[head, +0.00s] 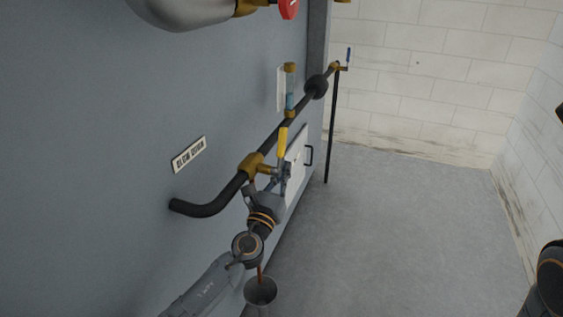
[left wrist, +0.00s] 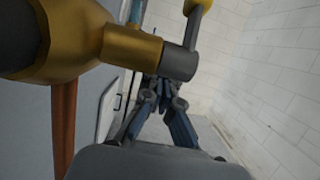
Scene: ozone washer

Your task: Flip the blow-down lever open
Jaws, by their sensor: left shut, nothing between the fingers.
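The blow-down lever (head: 282,143) has a yellow grip and stands roughly upright at the brass valve (head: 251,163) on the black pipe. My left gripper (head: 284,172) is shut and empty, close by the lever's lower end. In the left wrist view the fingertips (left wrist: 161,88) are together just beyond the grey lever hub (left wrist: 181,62). The yellow grip (left wrist: 200,4) is cut off at the top there. I cannot tell whether the fingers touch the lever. My right gripper is out of view.
A "BLOW DOWN" label (head: 188,154) is on the grey wall panel. Below the valve, a reddish-brown line reaches a grey bucket (head: 260,290), partly hidden by my arm. A white hatch with a black handle (head: 308,155) lies beyond. The floor to the right is clear.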

